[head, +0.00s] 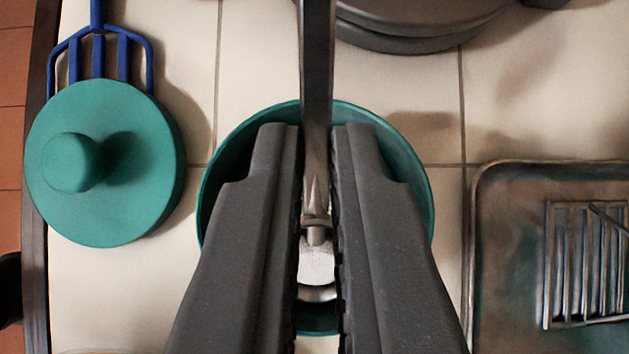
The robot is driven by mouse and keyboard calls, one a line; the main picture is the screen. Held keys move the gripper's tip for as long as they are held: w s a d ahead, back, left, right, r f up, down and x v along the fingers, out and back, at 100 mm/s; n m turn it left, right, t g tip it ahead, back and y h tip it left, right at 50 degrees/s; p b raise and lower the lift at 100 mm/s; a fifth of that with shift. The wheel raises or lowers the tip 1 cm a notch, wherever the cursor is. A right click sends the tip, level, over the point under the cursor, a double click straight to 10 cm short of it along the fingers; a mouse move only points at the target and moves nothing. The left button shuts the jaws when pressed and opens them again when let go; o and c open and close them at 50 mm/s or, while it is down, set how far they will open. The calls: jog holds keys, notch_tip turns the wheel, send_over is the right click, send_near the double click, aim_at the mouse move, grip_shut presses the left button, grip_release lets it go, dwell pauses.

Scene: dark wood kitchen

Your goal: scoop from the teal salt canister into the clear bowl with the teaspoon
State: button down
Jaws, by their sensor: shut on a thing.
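The teal salt canister (420,185) stands open below my gripper, its round rim showing on both sides of the fingers. My gripper (315,140) is shut on the teaspoon (317,60), whose long dark handle runs up to the top edge of the picture between the fingers. Bright metal and a pale patch show low between the fingers, over the canister. I cannot tell whether the spoon touches the salt or carries any. The fingers hide most of the canister's inside. The clear bowl is not in view.
A teal lid with a knob (140,200) lies at the left by the counter edge, over a blue slotted utensil (98,30). Dark round cookware (410,40) stands at the top.

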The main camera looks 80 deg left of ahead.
aim_at(313, 40)
jog(key=shift+a+r, duration=0.15)
jog(key=shift+r, duration=1.75)
jog(key=shift+r+p, duration=0.35)
jog(key=shift+p, duration=0.15)
jog(key=shift+w+a+r+g+h+p, duration=0.15)
jog(key=shift+a+r+g+h+p, duration=0.2)
jog(key=shift+r+h+p, duration=0.3)
jog(key=shift+w+a+r+g+h+p, duration=0.15)
jog(key=shift+a+r+h+p, duration=0.2)
jog(key=shift+h, duration=0.4)
jog(key=shift+a, duration=0.15)
